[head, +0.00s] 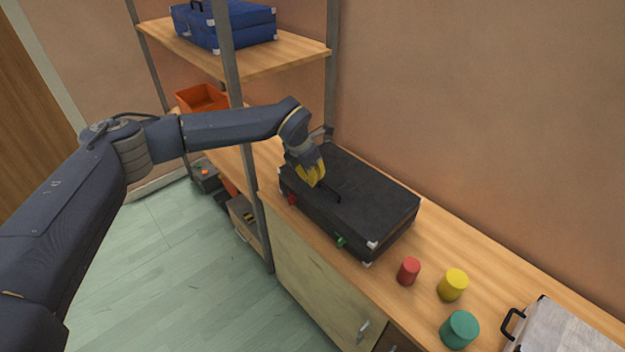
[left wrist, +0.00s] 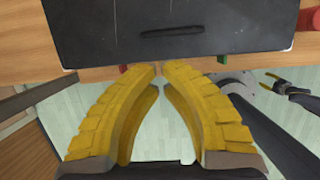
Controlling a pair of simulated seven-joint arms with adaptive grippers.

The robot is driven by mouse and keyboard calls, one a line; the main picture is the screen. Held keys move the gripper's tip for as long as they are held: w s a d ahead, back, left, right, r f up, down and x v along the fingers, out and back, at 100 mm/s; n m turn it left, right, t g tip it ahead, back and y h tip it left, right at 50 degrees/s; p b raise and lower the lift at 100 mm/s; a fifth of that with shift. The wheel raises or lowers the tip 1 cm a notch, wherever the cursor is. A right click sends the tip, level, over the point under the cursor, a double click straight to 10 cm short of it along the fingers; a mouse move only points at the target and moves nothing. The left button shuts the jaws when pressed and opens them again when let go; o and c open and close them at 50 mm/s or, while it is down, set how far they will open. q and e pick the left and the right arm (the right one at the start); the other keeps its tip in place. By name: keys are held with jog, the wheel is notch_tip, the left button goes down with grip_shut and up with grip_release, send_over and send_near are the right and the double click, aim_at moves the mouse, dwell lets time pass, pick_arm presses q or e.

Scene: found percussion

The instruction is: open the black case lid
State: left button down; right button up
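The black case (head: 372,203) lies flat on the wooden counter with its lid down. Its dark handle (head: 330,191) also shows in the left wrist view (left wrist: 172,32). On its front side are a red latch (head: 292,200) and a green latch (head: 341,240); the green one also shows in the left wrist view (left wrist: 222,59). My left gripper (head: 318,184) is over the front left part of the case, near the handle. Its yellow fingertips (left wrist: 159,69) are almost together with nothing between them. My right gripper (left wrist: 280,81) shows small at the right of the left wrist view.
Red (head: 408,271), yellow (head: 453,285) and teal (head: 459,329) cylinders stand right of the case. A light case (head: 565,330) is at the lower right. A metal shelf post (head: 246,150) stands left of the black case. A blue case (head: 245,27) sits on the upper shelf.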

aim_at(319, 194)
pick_arm(q)
jog(key=x, duration=0.8)
jog(key=shift+f, duration=0.15)
